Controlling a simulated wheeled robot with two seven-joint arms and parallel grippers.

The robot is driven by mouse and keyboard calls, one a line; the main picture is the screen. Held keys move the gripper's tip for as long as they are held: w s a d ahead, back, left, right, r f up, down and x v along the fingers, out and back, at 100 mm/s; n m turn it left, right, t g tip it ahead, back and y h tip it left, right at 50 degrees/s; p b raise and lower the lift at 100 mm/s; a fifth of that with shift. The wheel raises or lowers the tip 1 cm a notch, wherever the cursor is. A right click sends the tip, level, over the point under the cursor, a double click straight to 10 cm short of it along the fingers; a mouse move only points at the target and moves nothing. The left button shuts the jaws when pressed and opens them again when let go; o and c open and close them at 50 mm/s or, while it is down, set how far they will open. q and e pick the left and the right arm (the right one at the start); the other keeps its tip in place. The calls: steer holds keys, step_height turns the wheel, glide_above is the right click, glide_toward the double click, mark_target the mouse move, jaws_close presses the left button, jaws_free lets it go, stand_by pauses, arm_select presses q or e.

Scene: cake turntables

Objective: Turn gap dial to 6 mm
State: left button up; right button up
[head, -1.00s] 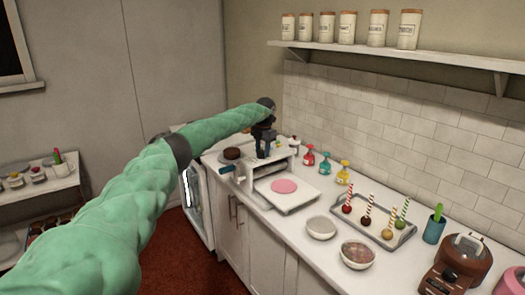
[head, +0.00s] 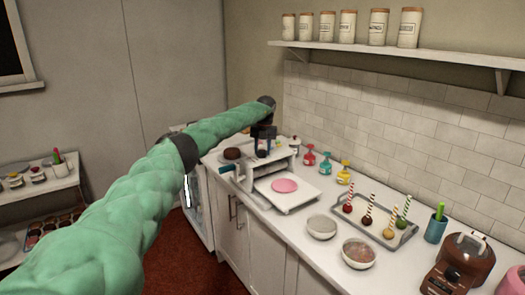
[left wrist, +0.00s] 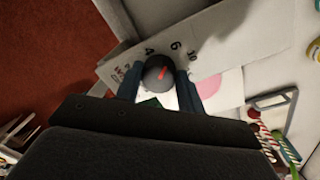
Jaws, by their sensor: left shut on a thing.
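The gap dial (left wrist: 158,72) is a dark round knob with a red pointer, on the pale top of the dough sheeter (head: 300,186). In the left wrist view it sits between the two blue fingers of my left gripper (left wrist: 160,88), which is shut on it. Printed numbers, including 4, 6 and 10, lie around it. The red pointer tilts up and right, roughly toward the 6. In the head view my left gripper (head: 263,152) reaches down onto the sheeter's top from above, and the dial is hidden there. My right gripper is not in view.
A pink disc (head: 284,185) lies on the sheeter's plate. A crank with a teal handle (head: 227,168) sticks out at its left. Coloured bottles (head: 326,163), two bowls (head: 322,227) and a tray of cake pops (head: 398,238) stand to the right on the counter.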

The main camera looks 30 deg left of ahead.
arm_select(q)
steer(key=shift+r+n, duration=0.1)
steer(key=shift+n, duration=0.4)
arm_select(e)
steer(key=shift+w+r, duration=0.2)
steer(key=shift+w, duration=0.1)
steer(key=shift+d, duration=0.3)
arm_select(q)
steer(key=o, duration=1)
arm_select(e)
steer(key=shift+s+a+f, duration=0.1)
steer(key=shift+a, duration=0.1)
arm_select(q)
steer(key=shift+w+r, duration=0.1)
steer(key=shift+r, duration=0.15)
steer(key=r+b, duration=0.1)
steer(key=r, duration=0.2)
steer(key=r+b, duration=0.1)
steer(key=r, duration=0.3)
steer(key=shift+w+d+r+b, duration=0.1)
steer(key=shift+d+b, duration=0.1)
steer(key=shift+b, duration=0.2)
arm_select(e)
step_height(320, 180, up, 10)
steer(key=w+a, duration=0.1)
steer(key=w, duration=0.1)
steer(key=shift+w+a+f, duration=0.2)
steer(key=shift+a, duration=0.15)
